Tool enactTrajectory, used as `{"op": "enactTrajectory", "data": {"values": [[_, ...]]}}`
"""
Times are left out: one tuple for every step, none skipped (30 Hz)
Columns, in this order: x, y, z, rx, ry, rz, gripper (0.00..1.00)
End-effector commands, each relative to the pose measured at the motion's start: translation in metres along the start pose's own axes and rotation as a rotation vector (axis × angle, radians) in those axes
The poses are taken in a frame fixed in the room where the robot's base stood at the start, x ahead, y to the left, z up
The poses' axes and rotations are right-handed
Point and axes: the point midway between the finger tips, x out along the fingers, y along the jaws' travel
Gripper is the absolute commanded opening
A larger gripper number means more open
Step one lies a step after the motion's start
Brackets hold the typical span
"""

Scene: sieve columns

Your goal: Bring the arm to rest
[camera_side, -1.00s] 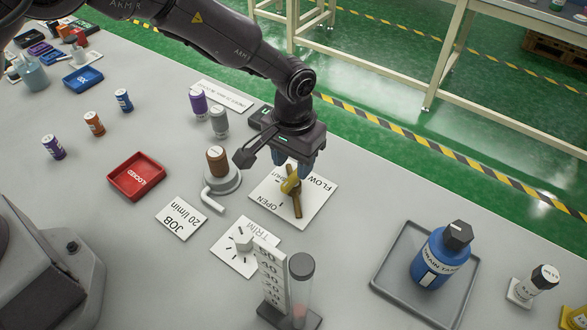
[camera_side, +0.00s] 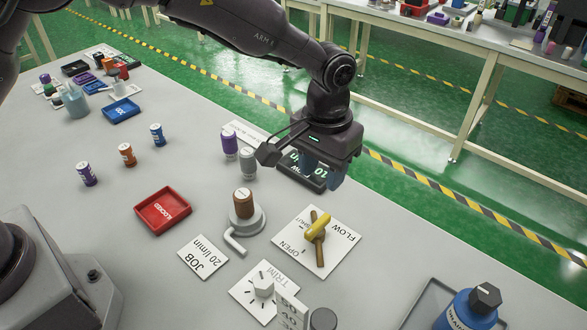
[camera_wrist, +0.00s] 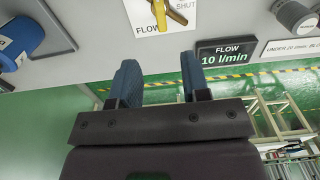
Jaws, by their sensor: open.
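My gripper (camera_side: 322,174) is open and empty, raised above the far part of the bench near the flow display (camera_side: 305,170). Its two blue fingers also show apart in the wrist view (camera_wrist: 158,70), with nothing between them. The white FLOW plate (camera_side: 345,246) lies on the bench in front of the gripper in the side view. Its yellow valve handle (camera_side: 319,226) is clear of the fingers. In the wrist view the display (camera_wrist: 224,55) reads 10 l/min. The gripper partly hides the display in the side view.
A brown-topped cylinder (camera_side: 244,204) on a grey base stands left of the plate. Purple (camera_side: 229,142) and grey-green (camera_side: 248,161) bottles stand close to the gripper. A red tray (camera_side: 163,210), JOB card (camera_side: 203,257) and TRIM dial (camera_side: 263,287) lie nearer. A blue bottle (camera_side: 468,312) stands right.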

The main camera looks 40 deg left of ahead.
Motion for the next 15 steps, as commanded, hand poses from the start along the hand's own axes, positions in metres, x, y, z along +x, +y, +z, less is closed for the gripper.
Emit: {"op": "enactTrajectory", "data": {"values": [[0.0,0.0,0.0,0.003,0.0,0.0,0.43],[0.0,0.0,0.0,0.01,0.0,0.0,0.43],[0.0,0.0,0.0,0.026,0.002,0.0,0.43],[0.003,-0.002,0.002,0.046,-0.005,-0.006,0.43],[0.008,-0.005,0.007,0.062,-0.021,-0.015,0.43],[0.013,-0.009,0.016,0.084,-0.042,-0.025,0.43],[0.011,-0.012,0.021,0.101,-0.049,-0.027,0.43],[0.007,-0.017,0.027,0.117,-0.054,-0.028,0.43],[-0.001,-0.025,0.034,0.133,-0.055,-0.025,0.43],[-0.008,-0.031,0.039,0.142,-0.054,-0.022,0.43],[-0.016,-0.037,0.044,0.152,-0.052,-0.018,0.43],[-0.027,-0.046,0.051,0.16,-0.046,-0.012,0.43],[-0.035,-0.053,0.056,0.166,-0.04,-0.006,0.43],[-0.044,-0.059,0.062,0.171,-0.033,-0.001,0.43],[-0.055,-0.069,0.07,0.177,-0.023,0.005,0.43]]}}
